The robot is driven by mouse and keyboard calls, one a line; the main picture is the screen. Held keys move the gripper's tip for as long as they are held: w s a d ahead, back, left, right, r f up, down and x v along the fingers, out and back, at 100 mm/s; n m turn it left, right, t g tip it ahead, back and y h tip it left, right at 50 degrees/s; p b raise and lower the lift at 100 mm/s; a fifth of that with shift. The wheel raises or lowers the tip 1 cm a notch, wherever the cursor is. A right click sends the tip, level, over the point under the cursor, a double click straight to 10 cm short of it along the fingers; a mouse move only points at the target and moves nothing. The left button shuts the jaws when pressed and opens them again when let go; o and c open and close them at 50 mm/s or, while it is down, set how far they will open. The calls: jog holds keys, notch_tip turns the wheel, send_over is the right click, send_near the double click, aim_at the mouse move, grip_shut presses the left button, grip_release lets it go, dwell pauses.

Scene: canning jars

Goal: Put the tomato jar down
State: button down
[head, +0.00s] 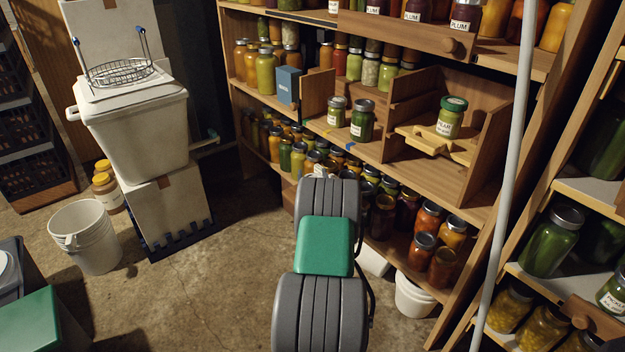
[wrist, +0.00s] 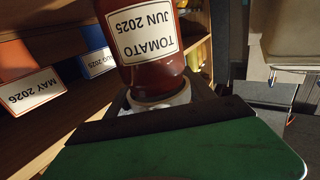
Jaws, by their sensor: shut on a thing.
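The tomato jar (wrist: 150,40) shows in the wrist view, dark red with a white label reading TOMATO JUN 2025. The label appears upside down in that picture. My gripper (wrist: 163,103) is shut on the jar at its pale lid end. The jar's far end runs out of the top of the picture. In the head view my arm covers the jar and the fingers, so I cannot tell there what is under the jar. The wooden shelf unit (head: 480,205) stands just beyond my arm.
In the wrist view, an orange divider (wrist: 14,62) labelled MAY 2026 and a blue one (wrist: 90,38) labelled AUG 2025 stand left of the jar. Green-filled jars (head: 362,120) stand on the middle shelf. A white bucket (head: 88,237) is on the floor at left.

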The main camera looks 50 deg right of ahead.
jog(key=shift+r, duration=0.15)
jog(key=shift+c, duration=1.8)
grip_release()
jog(key=shift+f, duration=0.2)
jog(key=shift+r, duration=0.1)
